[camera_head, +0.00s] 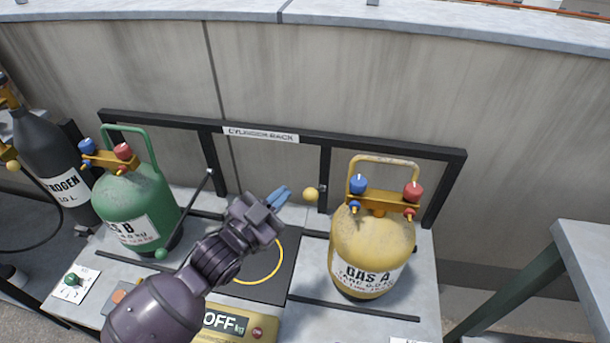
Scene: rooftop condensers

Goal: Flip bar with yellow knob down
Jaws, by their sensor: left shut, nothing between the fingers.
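The yellow knob (310,194) shows in the head view in front of a post of the black rack, left of the yellow gas cylinder (365,245). Its bar is hardly visible, seen nearly end-on or hidden behind the knob. My left gripper (280,198) comes in from the lower left. Its blue fingers are shut and empty, with their tips just left of the knob and a small gap in the picture. I cannot tell the depth between them. My right gripper is out of view.
A green cylinder (135,205) stands left, with a green knob (161,254) low before it. The black rack (390,146) runs along the wall. A scale (258,328) reading OFF is in front. A dark cylinder (45,150) stands far left, a grey table (590,250) right.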

